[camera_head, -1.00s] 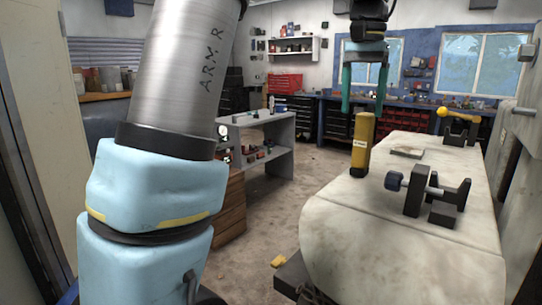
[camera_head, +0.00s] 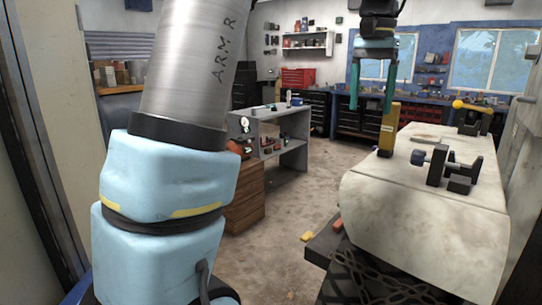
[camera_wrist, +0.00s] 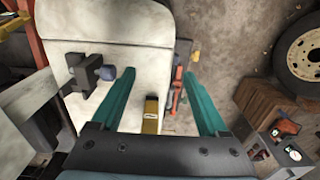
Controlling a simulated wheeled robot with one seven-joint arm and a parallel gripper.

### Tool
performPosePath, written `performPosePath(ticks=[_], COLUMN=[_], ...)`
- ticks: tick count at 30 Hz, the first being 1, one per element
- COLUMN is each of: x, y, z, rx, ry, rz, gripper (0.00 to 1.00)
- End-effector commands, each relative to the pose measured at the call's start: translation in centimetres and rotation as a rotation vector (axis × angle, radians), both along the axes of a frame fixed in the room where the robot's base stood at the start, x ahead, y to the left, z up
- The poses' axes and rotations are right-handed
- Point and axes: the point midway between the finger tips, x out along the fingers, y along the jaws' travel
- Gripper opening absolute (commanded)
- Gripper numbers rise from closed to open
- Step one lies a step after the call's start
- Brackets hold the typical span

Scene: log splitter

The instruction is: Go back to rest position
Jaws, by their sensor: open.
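My gripper (camera_head: 371,100) hangs high at the top right of the head view with its two teal fingers pointing down. The fingers are apart and nothing is between them. A yellow upright block (camera_head: 388,130) stands at the left edge of the pale bench top (camera_head: 375,188), a little below and right of the fingers. In the wrist view my gripper (camera_wrist: 163,92) shows two spread teal fingers. The yellow block (camera_wrist: 151,115) appears between them in that picture, farther off, on the pale surface.
A black clamp-like device (camera_head: 447,167) stands on the bench, and another with a yellow knob (camera_head: 472,117) is farther back. A grey shelf unit (camera_head: 268,140) stands at left centre. A wheel (camera_wrist: 299,52) lies right in the wrist view. Open floor (camera_head: 300,200) lies between shelf and bench.

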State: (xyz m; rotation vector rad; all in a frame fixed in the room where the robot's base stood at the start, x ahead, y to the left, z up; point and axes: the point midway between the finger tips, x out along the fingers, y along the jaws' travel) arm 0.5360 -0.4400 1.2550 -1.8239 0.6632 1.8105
Motion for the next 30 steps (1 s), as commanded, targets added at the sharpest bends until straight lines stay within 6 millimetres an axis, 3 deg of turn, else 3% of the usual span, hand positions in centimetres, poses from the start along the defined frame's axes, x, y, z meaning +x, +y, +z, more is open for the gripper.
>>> performPosePath(ticks=[8,14,19,22,27,30], x=[1.2,2.0,2.0,1.1,-2.7,-5.1], y=[2.9,6.5,11.3,15.4,22.7,25.5], z=[-3.3,-6.9,-11.4,-15.1,-21.2,-23.6], rx=[-0.005,-0.014,-0.024,-0.032,-0.046,-0.053], ry=[-0.009,-0.022,-0.038,-0.052,-0.086,-0.104], rz=[0.064,0.138,0.232,0.314,0.468,0.534], gripper=[0.77,0.77,0.77,0.77,0.77,0.77])
